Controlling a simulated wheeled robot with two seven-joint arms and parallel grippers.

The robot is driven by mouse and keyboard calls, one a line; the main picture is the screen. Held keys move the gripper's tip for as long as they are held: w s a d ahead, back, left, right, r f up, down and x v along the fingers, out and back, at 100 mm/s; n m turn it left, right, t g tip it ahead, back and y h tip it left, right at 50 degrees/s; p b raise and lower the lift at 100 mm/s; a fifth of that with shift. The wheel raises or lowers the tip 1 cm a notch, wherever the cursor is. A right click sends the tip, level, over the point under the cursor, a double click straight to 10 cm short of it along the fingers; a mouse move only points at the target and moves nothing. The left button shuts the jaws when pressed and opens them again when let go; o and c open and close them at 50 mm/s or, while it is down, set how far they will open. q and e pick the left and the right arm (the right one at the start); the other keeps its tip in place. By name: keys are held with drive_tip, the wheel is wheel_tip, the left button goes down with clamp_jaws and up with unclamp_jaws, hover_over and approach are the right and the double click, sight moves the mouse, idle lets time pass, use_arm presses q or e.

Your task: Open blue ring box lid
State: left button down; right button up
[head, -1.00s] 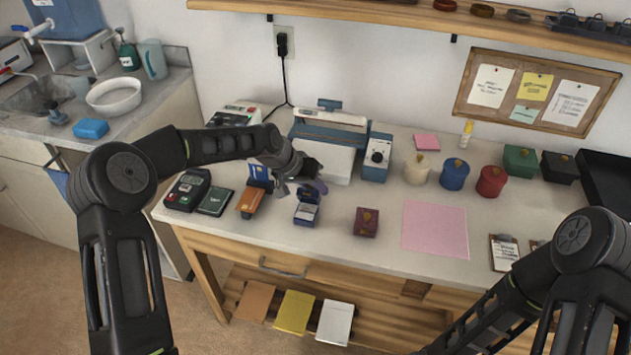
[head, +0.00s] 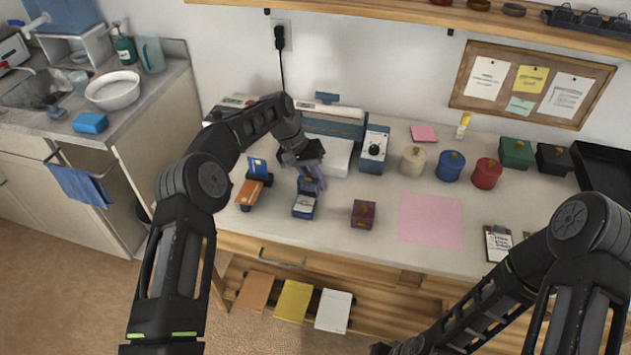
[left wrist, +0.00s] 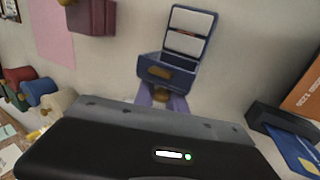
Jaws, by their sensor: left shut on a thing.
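The small blue ring box (head: 303,209) stands on the worktable with its lid (head: 306,186) raised at the back and its white lining showing. In the left wrist view the open box (left wrist: 190,22) shows white inside, and the lid's outer face with a gold knob is nearest me. My left gripper (head: 316,180) is behind the box, its purple fingers (left wrist: 164,98) at the lid's knob and shut on it. The fingertips are partly hidden by the lid and knob. My right arm enters at lower right; its gripper is out of view.
A card holder with an orange and a blue card (head: 253,183) stands just left of the box. A dark red box (head: 364,214) stands to the right, then a pink sheet (head: 430,219). A white and blue machine (head: 332,135) is behind. The table front before the box is clear.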

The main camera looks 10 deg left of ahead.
use_arm(q)
drive_tip(key=c, duration=1.4)
unclamp_jaws()
drive_tip(key=shift+a+r, duration=0.2)
drive_tip(key=shift+r, duration=0.15)
drive_tip(key=v, duration=0.7)
drive_tip(key=shift+r, duration=0.15)
